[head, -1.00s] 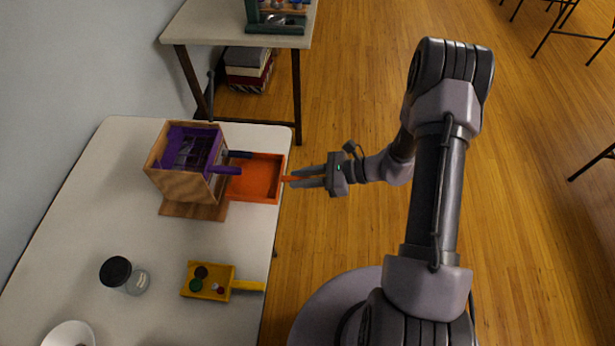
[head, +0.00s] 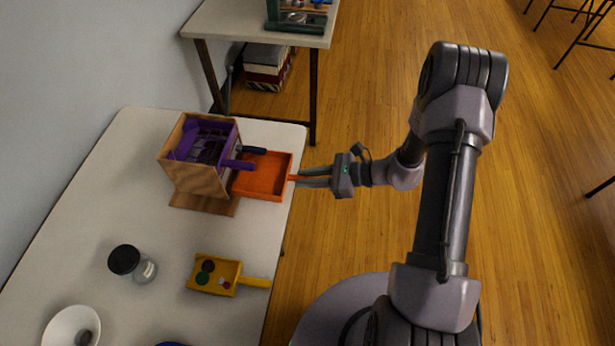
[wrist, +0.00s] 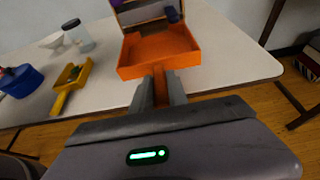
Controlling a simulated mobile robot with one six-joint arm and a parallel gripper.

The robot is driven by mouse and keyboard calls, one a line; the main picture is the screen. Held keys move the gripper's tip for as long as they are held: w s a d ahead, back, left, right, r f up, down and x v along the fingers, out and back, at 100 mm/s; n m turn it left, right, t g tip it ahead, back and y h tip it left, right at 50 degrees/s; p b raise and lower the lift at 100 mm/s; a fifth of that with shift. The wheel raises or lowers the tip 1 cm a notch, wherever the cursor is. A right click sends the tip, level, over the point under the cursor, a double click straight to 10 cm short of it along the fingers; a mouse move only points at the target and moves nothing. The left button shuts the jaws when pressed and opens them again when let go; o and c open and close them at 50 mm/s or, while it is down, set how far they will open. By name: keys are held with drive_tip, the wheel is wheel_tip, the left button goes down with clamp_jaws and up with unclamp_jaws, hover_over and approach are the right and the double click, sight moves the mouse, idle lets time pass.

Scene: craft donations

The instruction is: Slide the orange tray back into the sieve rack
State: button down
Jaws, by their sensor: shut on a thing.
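The orange tray (head: 264,178) is flat and looks empty; it stands out of the right side of the wooden sieve rack (head: 196,182), its far end at the rack's opening. How deep that end sits is hidden. My gripper (head: 301,179) is shut on the tray's orange handle at the table edge. The wrist view shows the handle (wrist: 160,88) between the fingers, with the tray (wrist: 158,50) ahead. A purple tray (head: 208,143) sits in the rack's upper part, its handle sticking out. A dark handle (head: 254,150) also sticks out beside the orange tray.
A yellow tray (head: 229,262) with small discs lies on the table (head: 130,205) in front of the rack. A jar with a black lid (head: 126,260) and a white bowl (head: 60,324) stand left of it. A second table (head: 260,25) is behind.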

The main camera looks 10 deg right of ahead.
sight(295, 177)
drive_tip(key=shift+w+a+b, duration=0.2)
drive_tip(key=shift+w+a, duration=0.05)
drive_tip(key=shift+a, duration=0.45)
drive_tip(key=shift+w+a+b, duration=0.15)
drive_tip(key=shift+w+a, duration=0.1)
drive_tip(key=shift+a, duration=0.45)
drive_tip(key=shift+w+a+f+b, duration=0.1)
drive_tip(key=shift+w+a+b, duration=0.15)
drive_tip(key=shift+a, duration=0.6)
drive_tip(key=shift+w+a+b, duration=0.1)
drive_tip(key=shift+w+a, duration=0.25)
drive_tip(key=shift+a, duration=0.45)
drive_tip(key=shift+w+a+b, duration=0.2)
drive_tip(key=shift+w+a, duration=0.1)
drive_tip(key=shift+a, duration=0.55)
drive_tip(key=shift+w+a+b, duration=0.15)
drive_tip(key=shift+w+a, duration=0.15)
drive_tip(key=shift+a, duration=0.5)
drive_tip(key=shift+w+a+b, duration=0.15)
drive_tip(key=shift+w+a, duration=0.1)
drive_tip(key=shift+a, duration=0.5)
drive_tip(key=shift+w+a+b, duration=0.15)
drive_tip(key=shift+w+a, duration=0.15)
drive_tip(key=shift+a, duration=0.45)
drive_tip(key=shift+w+a+b, duration=0.15)
drive_tip(key=shift+w+a, duration=0.1)
drive_tip(key=shift+a, duration=0.5)
drive_tip(key=shift+f, duration=0.1)
